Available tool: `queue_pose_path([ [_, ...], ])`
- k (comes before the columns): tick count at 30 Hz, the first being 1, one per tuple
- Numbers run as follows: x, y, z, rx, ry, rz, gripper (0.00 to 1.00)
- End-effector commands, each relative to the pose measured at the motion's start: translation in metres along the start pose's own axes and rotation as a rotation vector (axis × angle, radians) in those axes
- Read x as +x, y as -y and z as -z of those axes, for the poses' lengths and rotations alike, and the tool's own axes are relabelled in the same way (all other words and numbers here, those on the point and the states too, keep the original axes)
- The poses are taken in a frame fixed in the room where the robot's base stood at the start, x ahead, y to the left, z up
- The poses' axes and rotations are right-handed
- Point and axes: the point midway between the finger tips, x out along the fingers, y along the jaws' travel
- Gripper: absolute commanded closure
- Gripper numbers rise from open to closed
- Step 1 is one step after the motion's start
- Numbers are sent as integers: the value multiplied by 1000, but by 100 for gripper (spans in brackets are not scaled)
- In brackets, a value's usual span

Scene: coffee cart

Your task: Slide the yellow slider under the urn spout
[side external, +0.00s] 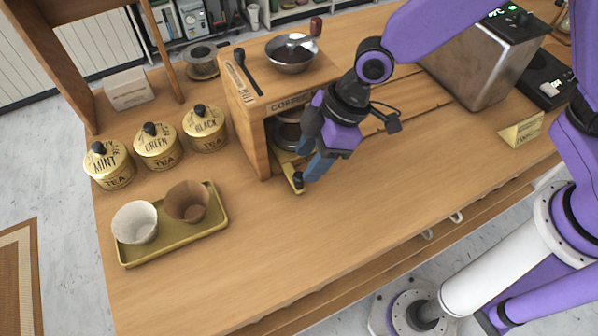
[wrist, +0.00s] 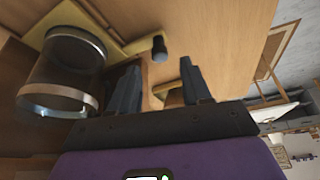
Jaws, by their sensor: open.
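The yellow slider (side external: 289,172) sticks out from the open front of the wooden coffee box (side external: 258,148). A small black knob (side external: 298,180) stands at its near end. In the wrist view, the slider (wrist: 128,48) and black knob (wrist: 159,48) lie just beyond my fingertips. My gripper (side external: 307,167) is open, pointing down at the knob end; in the wrist view (wrist: 160,64) the knob shows between the fingertips, and contact cannot be told. I cannot make out the urn spout.
Gold tea tins (side external: 158,147) stand left of the box. A tray (side external: 178,244) with two cups is at front left. A bowl (side external: 291,54) sits on the box. A steel machine (side external: 480,65) stands at the back right. The front counter is clear.

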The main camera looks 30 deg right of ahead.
Motion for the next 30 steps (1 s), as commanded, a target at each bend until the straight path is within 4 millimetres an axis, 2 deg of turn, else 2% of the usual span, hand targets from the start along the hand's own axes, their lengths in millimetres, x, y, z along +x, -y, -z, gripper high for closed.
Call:
queue_pose_path([
  [6, 33, 0, -1, 1, 3, 0, 52],
  [12, 51, 0, 0, -1, 0, 0, 52],
  [24, 57, 0, 0, 0, 0, 0, 52],
  [25, 57, 0, 0, 0, 0, 0, 55],
  [29, 57, 0, 0, 0, 0, 0, 98],
  [30, 57, 0, 0, 0, 0, 0, 100],
])
